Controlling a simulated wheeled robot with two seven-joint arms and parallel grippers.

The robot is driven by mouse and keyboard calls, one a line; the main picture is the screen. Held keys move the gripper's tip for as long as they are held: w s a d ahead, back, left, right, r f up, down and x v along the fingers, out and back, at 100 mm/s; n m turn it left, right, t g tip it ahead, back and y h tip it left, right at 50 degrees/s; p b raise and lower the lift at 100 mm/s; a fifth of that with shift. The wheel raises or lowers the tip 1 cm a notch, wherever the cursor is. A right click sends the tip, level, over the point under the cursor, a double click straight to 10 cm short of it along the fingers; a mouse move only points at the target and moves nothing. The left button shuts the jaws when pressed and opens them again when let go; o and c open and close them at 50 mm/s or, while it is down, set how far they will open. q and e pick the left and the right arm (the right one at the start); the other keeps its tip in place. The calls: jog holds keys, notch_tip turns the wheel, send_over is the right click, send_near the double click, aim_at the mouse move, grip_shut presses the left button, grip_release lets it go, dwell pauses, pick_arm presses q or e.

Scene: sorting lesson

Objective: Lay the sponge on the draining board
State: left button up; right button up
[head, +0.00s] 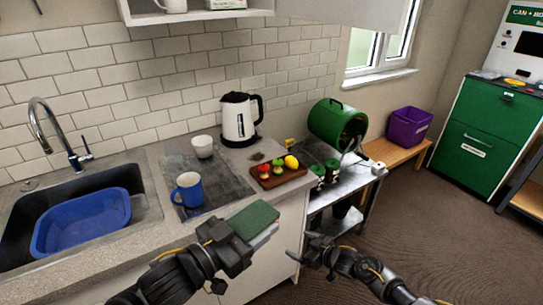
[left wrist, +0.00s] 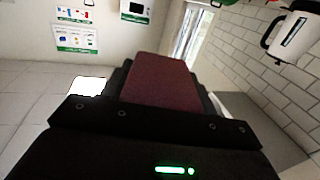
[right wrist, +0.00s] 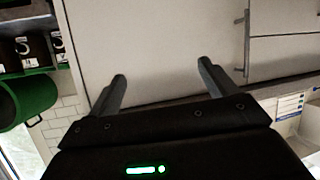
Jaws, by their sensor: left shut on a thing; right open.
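The sponge (head: 254,218) shows a green face in the head view and a dark red face in the left wrist view (left wrist: 160,80). My left gripper (head: 248,238) is shut on it and holds it in front of the counter's edge, to the lower right of the draining board. The draining board (head: 222,192) is a dark grey ribbed panel on the counter, right of the sink. A blue mug (head: 188,190) and a white cup (head: 203,146) stand on it. My right gripper (head: 302,247) is open and empty, low in front of the cabinet; its spread fingers show in the right wrist view (right wrist: 162,72).
A brown tray (head: 280,180) with several fruits and a kettle (head: 239,119) stand right of and behind the board. The sink with a blue basin (head: 82,224) is at left. The board's front right part is bare.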

jog(key=w+a+r+n+g+y, duration=0.1)
jog(key=w+a+r+n, duration=0.15)
jog(key=r, duration=0.55)
jog(key=w+a+r+n+g+y, duration=0.1)
jog(key=a+r+n+g+y, duration=0.15)
jog(key=r, duration=0.55)
pick_arm(q)
jog(key=shift+d, duration=0.1)
pick_arm(e)
jog(key=s+a+r+n+g+h, duration=0.1)
jog(key=s+r+n+g+h, duration=0.15)
jog(key=r, duration=0.55)
jog(key=s+r+n+g+h, duration=0.15)
jog(key=r+n, duration=0.25)
jog(key=r, duration=0.4)
pick_arm(q)
jog(key=shift+a, duration=0.25)
jog(key=shift+s+d, duration=0.1)
jog(key=shift+d, duration=0.05)
pick_arm(e)
jog(key=s+a+r+n+h, duration=0.3)
jog(key=s+r+n+h, duration=0.3)
jog(key=s+r+h, duration=0.75)
notch_tip(320, 180, down, 9)
jog(key=s+y, duration=0.2)
jog(key=y, duration=0.1)
jog(key=shift+a+g+y, duration=0.2)
jog(key=shift+g+y, duration=0.2)
jog(key=shift+g, duration=0.05)
